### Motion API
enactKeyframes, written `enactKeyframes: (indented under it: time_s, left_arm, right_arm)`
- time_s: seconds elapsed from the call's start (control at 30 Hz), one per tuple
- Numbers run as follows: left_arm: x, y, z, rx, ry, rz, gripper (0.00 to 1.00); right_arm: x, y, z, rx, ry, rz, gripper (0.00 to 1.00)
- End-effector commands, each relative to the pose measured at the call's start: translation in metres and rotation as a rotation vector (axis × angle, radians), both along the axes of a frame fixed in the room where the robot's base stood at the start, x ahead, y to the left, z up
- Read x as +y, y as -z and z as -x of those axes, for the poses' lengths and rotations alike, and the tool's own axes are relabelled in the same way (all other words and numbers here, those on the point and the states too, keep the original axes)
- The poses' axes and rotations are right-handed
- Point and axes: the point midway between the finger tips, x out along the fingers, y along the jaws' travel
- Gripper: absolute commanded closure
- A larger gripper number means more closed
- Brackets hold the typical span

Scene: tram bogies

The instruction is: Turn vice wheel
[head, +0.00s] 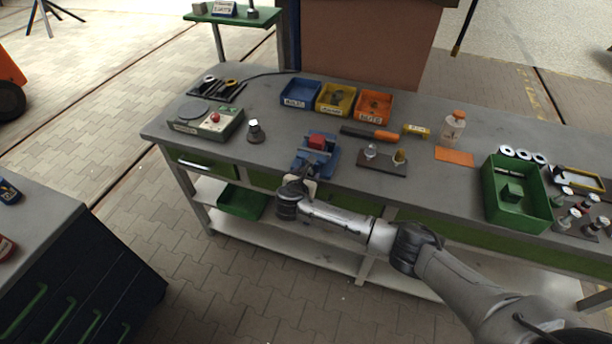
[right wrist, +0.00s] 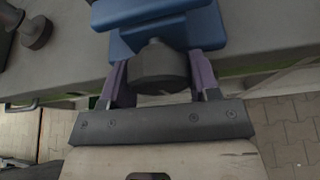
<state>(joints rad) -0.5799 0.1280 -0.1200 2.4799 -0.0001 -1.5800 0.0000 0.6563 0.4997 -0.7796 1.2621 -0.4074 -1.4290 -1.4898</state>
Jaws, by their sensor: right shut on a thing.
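The blue vice (head: 315,158) stands at the front edge of the grey workbench, with a red block (head: 317,141) at its top. In the right wrist view the vice's blue body (right wrist: 160,25) fills the top, and its dark round wheel (right wrist: 159,68) faces me. My right gripper (head: 297,184) is at the vice's front. In the right wrist view its two purple fingers (right wrist: 159,82) stand on either side of the wheel, shut on it. The wheel is hidden by my gripper in the head view. My left gripper is not in view.
Blue, yellow and orange bins (head: 335,98) stand behind the vice. A plate with two fittings (head: 382,161) lies to its right, and a dark cone-shaped weight (head: 255,131) stands to its left. A green crate (head: 514,192) is farther right. Open floor lies before the bench.

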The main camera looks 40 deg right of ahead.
Motion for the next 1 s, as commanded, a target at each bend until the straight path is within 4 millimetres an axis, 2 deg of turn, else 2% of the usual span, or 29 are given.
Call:
enactKeyframes:
  time_s: [0.2,0.47,1.0]
  left_arm:
    - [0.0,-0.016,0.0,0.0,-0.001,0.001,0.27]
    - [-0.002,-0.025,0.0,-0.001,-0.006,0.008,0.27]
    - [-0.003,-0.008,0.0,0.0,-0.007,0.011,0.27]
  right_arm:
    - [0.001,-0.002,0.001,-0.119,-0.001,-0.077,0.68]
    - [0.001,-0.001,0.0,-0.328,0.001,-0.208,0.68]
    - [0.002,0.001,-0.002,-0.707,0.001,-0.443,0.68]
